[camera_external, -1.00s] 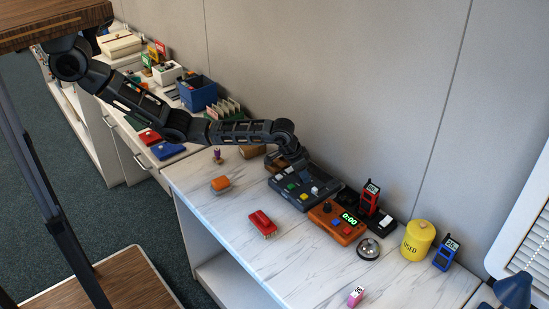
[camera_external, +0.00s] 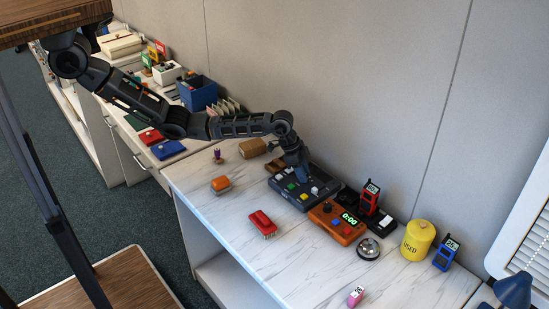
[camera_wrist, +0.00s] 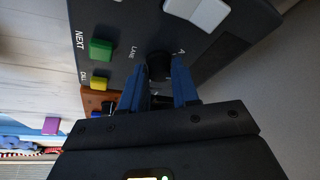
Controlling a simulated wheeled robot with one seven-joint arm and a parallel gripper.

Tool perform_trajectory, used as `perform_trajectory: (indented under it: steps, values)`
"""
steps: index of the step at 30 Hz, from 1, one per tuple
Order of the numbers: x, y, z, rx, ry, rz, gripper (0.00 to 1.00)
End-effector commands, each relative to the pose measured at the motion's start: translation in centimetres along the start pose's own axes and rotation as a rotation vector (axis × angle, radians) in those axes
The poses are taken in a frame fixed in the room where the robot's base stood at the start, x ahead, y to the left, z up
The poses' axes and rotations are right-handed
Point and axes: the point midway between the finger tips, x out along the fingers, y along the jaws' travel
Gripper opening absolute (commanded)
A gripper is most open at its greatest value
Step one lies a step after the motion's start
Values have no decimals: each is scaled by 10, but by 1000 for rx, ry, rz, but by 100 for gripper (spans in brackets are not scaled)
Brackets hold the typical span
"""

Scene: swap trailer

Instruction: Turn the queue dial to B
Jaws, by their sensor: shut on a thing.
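The dark grey queue console (camera_external: 285,195) lies on the marble-patterned counter near the wall, with white, green and yellow buttons. In the wrist view the console (camera_wrist: 125,25) shows a green button (camera_wrist: 100,49) by the word NEXT and a yellow button (camera_wrist: 99,83) by the word CALL. A black round dial (camera_wrist: 158,64) stands by the words LANE and A. My gripper (camera_wrist: 158,80) has its blue fingers closed around the dial. In the external view my gripper (camera_external: 299,167) reaches down onto the console's far side. No B mark shows, and the dial's pointer is hidden.
An orange timer box (camera_external: 335,224) reading 0:00 stands right beside the console. A red handset (camera_external: 369,198), a silver bell (camera_external: 368,248) and a yellow canister (camera_external: 418,240) are farther right. A red stapler-like object (camera_external: 263,224) lies in front.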

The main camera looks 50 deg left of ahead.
Motion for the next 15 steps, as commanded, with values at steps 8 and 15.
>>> perform_trajectory:
  steps: [8, 15]
  values:
    - [0, -1, -1, 131, 2, 55, 0]
    - [0, -1, -1, 180, 1, 74, 0]
